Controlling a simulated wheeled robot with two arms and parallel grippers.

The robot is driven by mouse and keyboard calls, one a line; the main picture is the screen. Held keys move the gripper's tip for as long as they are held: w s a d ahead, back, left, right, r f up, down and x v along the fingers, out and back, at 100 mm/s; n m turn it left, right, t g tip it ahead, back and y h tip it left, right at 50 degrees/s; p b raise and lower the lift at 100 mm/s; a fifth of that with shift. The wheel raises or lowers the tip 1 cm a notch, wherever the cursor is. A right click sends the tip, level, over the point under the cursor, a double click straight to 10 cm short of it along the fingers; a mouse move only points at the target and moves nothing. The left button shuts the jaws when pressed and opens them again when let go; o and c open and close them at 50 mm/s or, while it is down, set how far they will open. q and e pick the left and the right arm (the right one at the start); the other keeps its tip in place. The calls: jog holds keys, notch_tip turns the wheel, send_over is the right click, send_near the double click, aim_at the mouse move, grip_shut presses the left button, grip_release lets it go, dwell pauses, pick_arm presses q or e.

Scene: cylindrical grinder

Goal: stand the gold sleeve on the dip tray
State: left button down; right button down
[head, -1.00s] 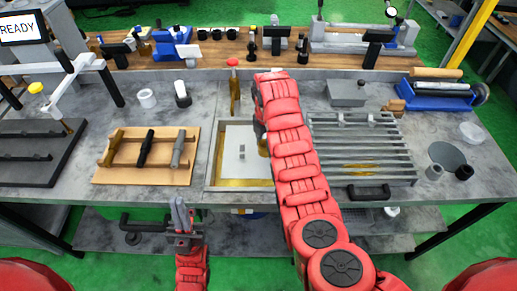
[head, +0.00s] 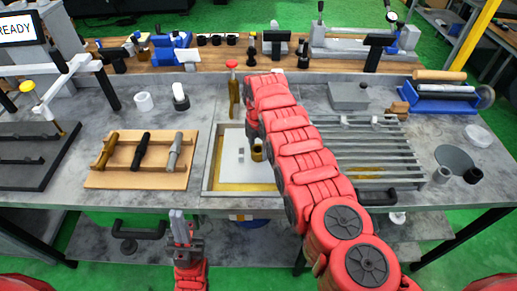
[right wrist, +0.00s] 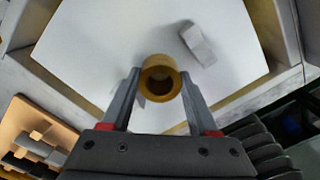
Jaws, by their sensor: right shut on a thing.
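The gold sleeve (head: 257,153) is upright over the dip tray (head: 208,170), near its right side in the head view. In the right wrist view I look into the open end of the sleeve (right wrist: 161,61). My right gripper (right wrist: 160,82) is shut on it, one finger on each side. I cannot tell whether its bottom touches the tray's pale plate (head: 229,165). A small grey block (right wrist: 197,43) lies on the plate beside the sleeve. My left gripper (head: 179,218) is empty before the table's front edge; its fingers look close together, gap unclear.
A slatted grey rack (head: 385,165) is on the right, partly behind my right arm. A red-capped brass post (head: 233,85) stands behind the tray.

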jog(key=shift+w+f, duration=0.1)
jog(key=shift+c, duration=0.8)
grip_release()
jog(key=shift+r, duration=0.65)
notch_tip(320, 180, up, 11)
jog(key=b, duration=0.2)
jog(key=shift+b, duration=0.35)
